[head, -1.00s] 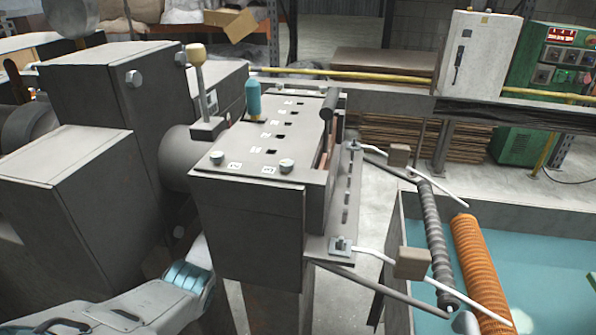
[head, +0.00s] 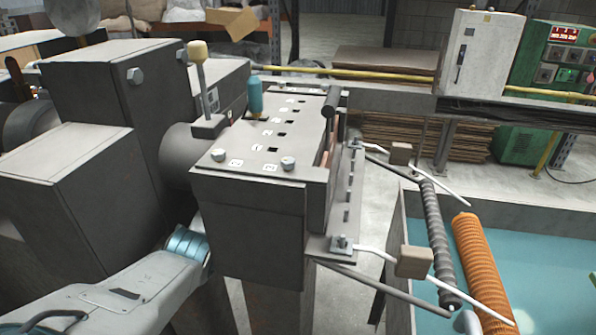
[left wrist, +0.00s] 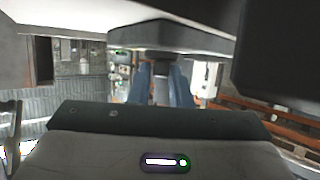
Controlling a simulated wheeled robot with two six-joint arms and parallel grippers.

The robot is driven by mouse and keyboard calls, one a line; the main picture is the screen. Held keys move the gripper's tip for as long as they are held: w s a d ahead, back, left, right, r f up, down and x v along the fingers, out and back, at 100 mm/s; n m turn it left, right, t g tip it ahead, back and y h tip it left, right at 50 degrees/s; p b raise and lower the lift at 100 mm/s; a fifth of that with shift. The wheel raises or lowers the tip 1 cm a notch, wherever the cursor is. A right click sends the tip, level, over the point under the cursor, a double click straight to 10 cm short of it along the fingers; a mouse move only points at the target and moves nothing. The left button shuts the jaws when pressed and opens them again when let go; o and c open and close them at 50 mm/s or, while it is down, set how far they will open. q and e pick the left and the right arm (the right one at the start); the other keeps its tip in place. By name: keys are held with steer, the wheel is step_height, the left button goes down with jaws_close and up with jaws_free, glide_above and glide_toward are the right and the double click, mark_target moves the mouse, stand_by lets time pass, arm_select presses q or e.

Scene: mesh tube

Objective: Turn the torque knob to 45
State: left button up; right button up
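The grey machine (head: 248,215) stands in the middle of the head view. On its top plate are two small pale round knobs, one at the left (head: 218,154) and one at the right (head: 288,163), and a blue-handled lever (head: 255,95). I cannot tell which part is the torque knob. My left arm comes in from the lower left, and its gripper is hidden beside the machine. In the left wrist view, my left gripper (left wrist: 160,80) has its bluish fingers apart, with a dark stem-like part (left wrist: 160,63) just beyond or between them, under a grey block (left wrist: 170,38). My right gripper is out of view.
A cream-knobbed lever (head: 198,65) rises behind the top plate. Thin rods and an orange corrugated tube (head: 480,260) over a teal-floored trough (head: 540,265) are at the right. A green cabinet (head: 550,95) with dials stands at the far back right.

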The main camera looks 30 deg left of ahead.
arm_select(q)
steer(key=o, duration=0.3)
